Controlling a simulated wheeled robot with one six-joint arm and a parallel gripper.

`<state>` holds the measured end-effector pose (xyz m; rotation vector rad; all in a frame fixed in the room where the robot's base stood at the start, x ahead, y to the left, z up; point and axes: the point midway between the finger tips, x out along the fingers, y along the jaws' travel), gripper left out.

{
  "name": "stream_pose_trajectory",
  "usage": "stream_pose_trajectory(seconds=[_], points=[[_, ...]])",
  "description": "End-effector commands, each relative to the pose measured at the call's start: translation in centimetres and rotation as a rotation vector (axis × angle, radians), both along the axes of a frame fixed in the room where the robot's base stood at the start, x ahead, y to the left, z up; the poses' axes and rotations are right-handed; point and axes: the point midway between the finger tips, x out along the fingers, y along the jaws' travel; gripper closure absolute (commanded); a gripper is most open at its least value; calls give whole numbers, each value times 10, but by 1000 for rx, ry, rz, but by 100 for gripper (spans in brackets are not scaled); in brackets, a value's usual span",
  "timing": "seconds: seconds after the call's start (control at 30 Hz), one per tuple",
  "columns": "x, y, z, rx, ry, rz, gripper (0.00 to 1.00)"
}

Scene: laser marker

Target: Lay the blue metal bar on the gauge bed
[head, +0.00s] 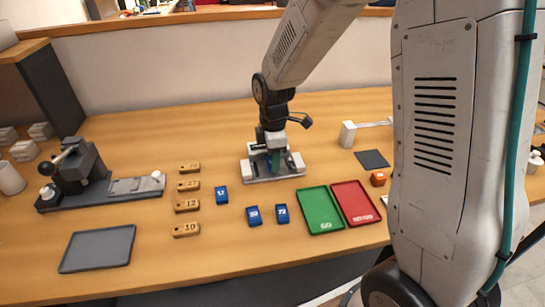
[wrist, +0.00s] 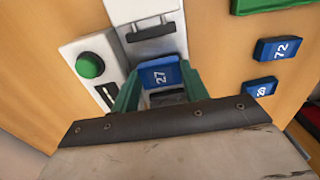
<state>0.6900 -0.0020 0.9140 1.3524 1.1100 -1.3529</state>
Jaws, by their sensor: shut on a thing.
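The blue metal bar marked 27 (wrist: 159,75) is between the green fingers of my gripper (wrist: 157,92) in the wrist view. My gripper (head: 274,162) is shut on it, low at the white fixture (head: 292,174), which looks like the gauge. The fixture has a green button (wrist: 90,65) and a pale block with a dark handle (wrist: 150,31) beyond the bar. The fingers hide most of the bar in the head view. I cannot tell whether the bar touches the bed.
A green tray (head: 319,211) and a red tray (head: 355,203) are at the front right. A dark lever device (head: 80,166) and a grey tray (head: 98,248) are at the left.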

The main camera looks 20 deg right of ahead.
Motion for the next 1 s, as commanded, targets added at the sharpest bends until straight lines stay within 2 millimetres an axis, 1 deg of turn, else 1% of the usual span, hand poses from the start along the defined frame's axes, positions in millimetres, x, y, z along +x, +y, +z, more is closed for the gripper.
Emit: stream_pose_trajectory(seconds=[1.0], points=[[0, 0, -6, 0, 0, 0, 78]])
